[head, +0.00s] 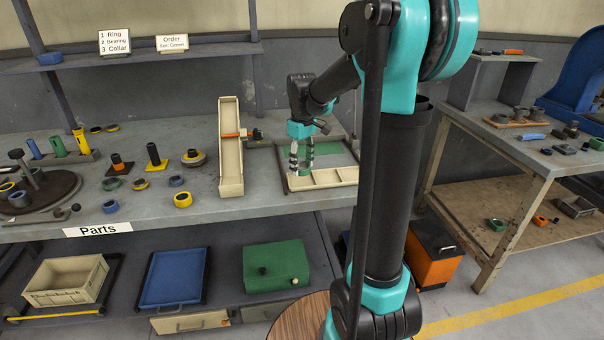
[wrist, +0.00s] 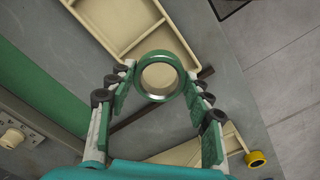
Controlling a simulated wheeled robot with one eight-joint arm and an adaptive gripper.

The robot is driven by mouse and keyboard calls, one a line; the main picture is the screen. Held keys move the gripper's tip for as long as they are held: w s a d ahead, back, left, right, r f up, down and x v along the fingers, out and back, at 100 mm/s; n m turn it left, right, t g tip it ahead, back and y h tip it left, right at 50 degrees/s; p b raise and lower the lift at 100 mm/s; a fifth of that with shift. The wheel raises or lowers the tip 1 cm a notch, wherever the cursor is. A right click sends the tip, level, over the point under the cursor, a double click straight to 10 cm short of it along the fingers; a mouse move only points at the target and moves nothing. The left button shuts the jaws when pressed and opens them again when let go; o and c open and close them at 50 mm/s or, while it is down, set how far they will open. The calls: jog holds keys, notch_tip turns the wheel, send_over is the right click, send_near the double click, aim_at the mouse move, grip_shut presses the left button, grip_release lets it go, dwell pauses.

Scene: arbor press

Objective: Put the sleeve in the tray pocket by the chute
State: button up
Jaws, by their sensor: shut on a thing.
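My gripper (head: 301,160) is shut on the green sleeve (wrist: 159,76), a short ring with a bare metal inside. In the wrist view the sleeve sits between the fingertips, its round opening facing the camera. The beige tray (wrist: 165,42) with divided pockets lies just beyond the sleeve; it also shows in the head view (head: 337,184). The sleeve overlaps the tray's near edge in the wrist view; its height above it is hard to tell.
A yellow ring (head: 182,200) lies left of the chute. Several rings, posts and a dark round plate (head: 50,190) fill the bench's left side. A green panel (head: 338,151) lies behind the tray. The bench's front edge is close to the tray.

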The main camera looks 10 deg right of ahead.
aim_at(302, 182)
jog(key=shift+f, duration=1.85)
jog(key=o, duration=1.4)
jog(key=shift+f, duration=0.1)
jog(key=shift+c, duration=0.2)
notch_tip(302, 182, up, 12)
jog(key=s+d+f+m+t, duration=0.2)
jog(key=s+f+m, duration=0.2)
jog(key=s+f, duration=0.6)
jog(key=s+d+f+m+t, duration=0.2)
jog(key=s+f+m, duration=0.2)
jog(key=s+f, duration=0.6)
jog(key=shift+s, duration=1.05)
